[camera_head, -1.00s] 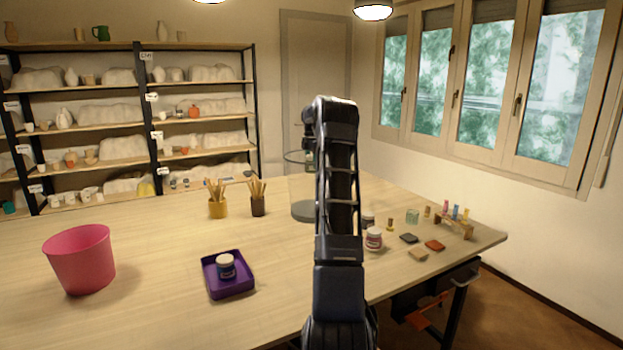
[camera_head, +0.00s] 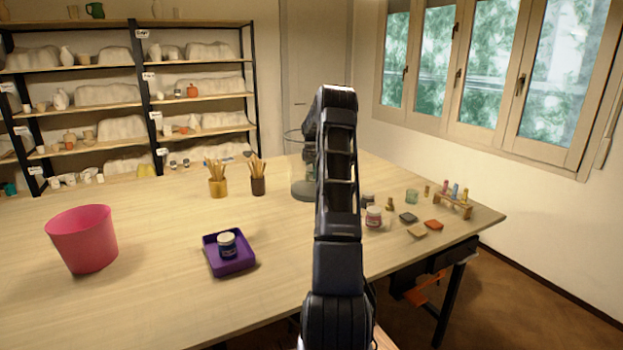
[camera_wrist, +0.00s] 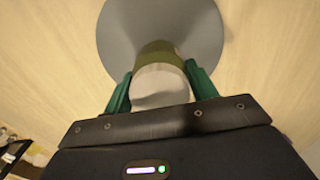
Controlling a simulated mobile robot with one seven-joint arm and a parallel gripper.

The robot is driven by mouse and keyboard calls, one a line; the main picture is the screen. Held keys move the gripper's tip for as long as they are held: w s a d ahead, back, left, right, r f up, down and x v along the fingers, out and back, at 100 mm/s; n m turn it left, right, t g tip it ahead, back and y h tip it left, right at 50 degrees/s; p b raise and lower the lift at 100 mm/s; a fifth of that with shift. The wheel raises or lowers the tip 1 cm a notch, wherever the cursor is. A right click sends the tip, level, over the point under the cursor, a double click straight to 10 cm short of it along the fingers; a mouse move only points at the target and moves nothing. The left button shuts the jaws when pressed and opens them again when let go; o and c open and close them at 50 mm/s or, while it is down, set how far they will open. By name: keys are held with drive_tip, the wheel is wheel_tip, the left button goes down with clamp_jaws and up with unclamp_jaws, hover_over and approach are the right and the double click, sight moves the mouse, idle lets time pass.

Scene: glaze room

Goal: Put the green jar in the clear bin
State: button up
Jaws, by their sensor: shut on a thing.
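My gripper (camera_wrist: 157,72) is shut on the green jar (camera_wrist: 158,56), with one green finger on each side of it. In the wrist view the jar shows a pale whitish lid and an olive-green body. The grey round base of the clear bin (camera_wrist: 120,32) lies beyond the jar. In the head view the clear bin (camera_head: 304,188) is a see-through round container on the table, partly hidden behind my arm. My gripper is at or within its rim there; its fingers and the jar are hard to make out.
A purple tray (camera_head: 230,266) holds a dark-blue jar (camera_head: 227,243). A pink bucket (camera_head: 82,240) stands at the left. Two brush pots (camera_head: 218,188) stand left of the bin. To the right are a white-lidded jar (camera_head: 373,216), tiles (camera_head: 433,225) and a small wooden rack (camera_head: 453,206).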

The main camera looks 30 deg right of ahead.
drive_tip(key=shift+f, duration=1.4)
drive_tip(key=shift+f, duration=0.15)
drive_tip(key=o, duration=1.1)
drive_tip(key=shift+o, duration=0.2)
wheel_tip(320, 180, up, 12)
drive_tip(key=shift+r, duration=0.1)
drive_tip(key=shift+r, duration=0.15)
